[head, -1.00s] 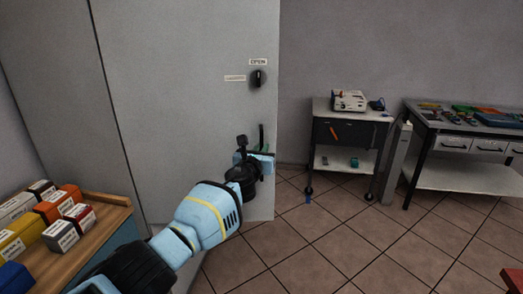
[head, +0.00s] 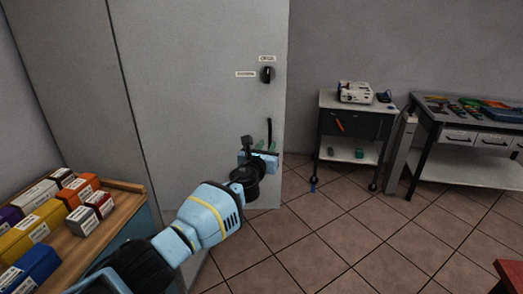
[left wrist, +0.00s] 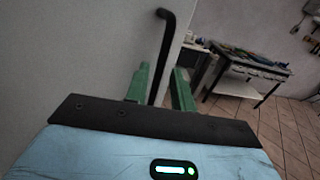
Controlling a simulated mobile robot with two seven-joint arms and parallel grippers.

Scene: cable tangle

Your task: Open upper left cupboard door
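The tall grey cupboard door (head: 200,110) fills the left of the head view and looks shut. A black knob (head: 267,75) with small labels beside and above it is on its right side. Below the knob is a black upright bar handle (head: 269,130). My left gripper (head: 265,148) is at the handle's lower part. In the left wrist view, its green fingers (left wrist: 160,88) are apart, with the handle (left wrist: 164,55) between them and gaps visible on both sides. Contact is not visible. My right gripper is out of view.
A wooden-topped unit (head: 125,208) with several coloured boxes stands at left, close under my left arm. A cart (head: 340,100) and a workbench (head: 450,182) with tools stand at right. Tiled floor (head: 340,230) between is clear. A red edge (head: 510,272) shows at lower right.

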